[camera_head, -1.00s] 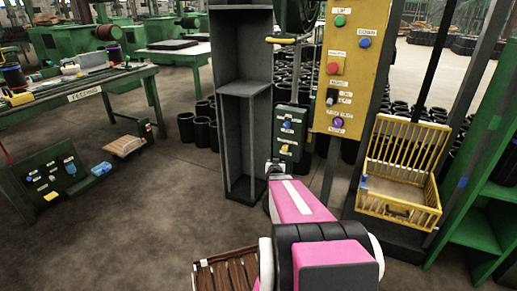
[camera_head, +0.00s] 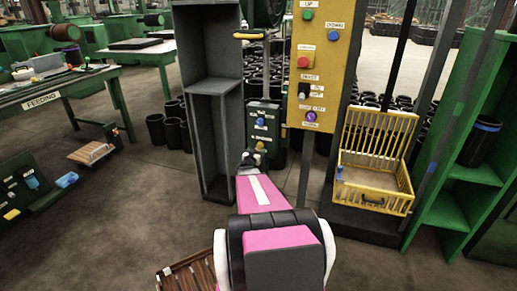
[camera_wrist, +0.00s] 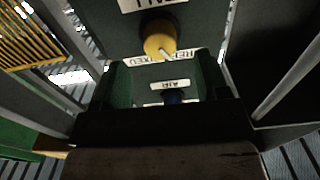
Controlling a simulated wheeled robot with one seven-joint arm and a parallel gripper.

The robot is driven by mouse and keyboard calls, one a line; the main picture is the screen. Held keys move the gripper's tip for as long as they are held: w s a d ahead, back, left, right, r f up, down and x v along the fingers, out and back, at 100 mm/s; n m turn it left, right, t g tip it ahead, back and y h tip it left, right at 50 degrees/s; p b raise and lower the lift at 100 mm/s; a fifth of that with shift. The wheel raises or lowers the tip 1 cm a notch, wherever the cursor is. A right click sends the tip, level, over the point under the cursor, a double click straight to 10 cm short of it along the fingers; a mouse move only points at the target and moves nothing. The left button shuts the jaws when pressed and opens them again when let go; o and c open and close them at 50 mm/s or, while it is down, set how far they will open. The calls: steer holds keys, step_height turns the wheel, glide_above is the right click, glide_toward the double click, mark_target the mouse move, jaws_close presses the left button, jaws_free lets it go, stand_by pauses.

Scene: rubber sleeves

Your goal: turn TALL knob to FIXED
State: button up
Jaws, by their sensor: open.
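The yellow TALL knob (camera_wrist: 160,38) sits on a dark green control box (camera_head: 263,111). In the wrist view its label is upside down, and a pale mark on the knob points toward the RELEASED/FIXED plate (camera_wrist: 165,56), near the middle; I cannot tell exactly which word. In the head view the yellow knob (camera_head: 260,146) is low on the box. My gripper (camera_head: 249,159) is just in front of it, open. In the wrist view my gripper (camera_wrist: 163,72) has its fingers spread left and right, with the knob beyond the tips and nothing visibly held.
A grey cabinet (camera_head: 210,88) stands left of the box, and a yellow control panel (camera_head: 318,75) is at the right. A yellow basket (camera_head: 374,188) is further right.

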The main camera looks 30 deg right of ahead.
mark_target(259, 147)
steer(key=x, duration=0.4)
steer(key=shift+w+d, duration=0.25)
steer(key=shift+d, duration=0.05)
steer(key=c, duration=0.9)
steer(key=m, duration=1.1)
steer(key=shift+s+m, duration=0.1)
steer(key=shift+m, duration=0.5)
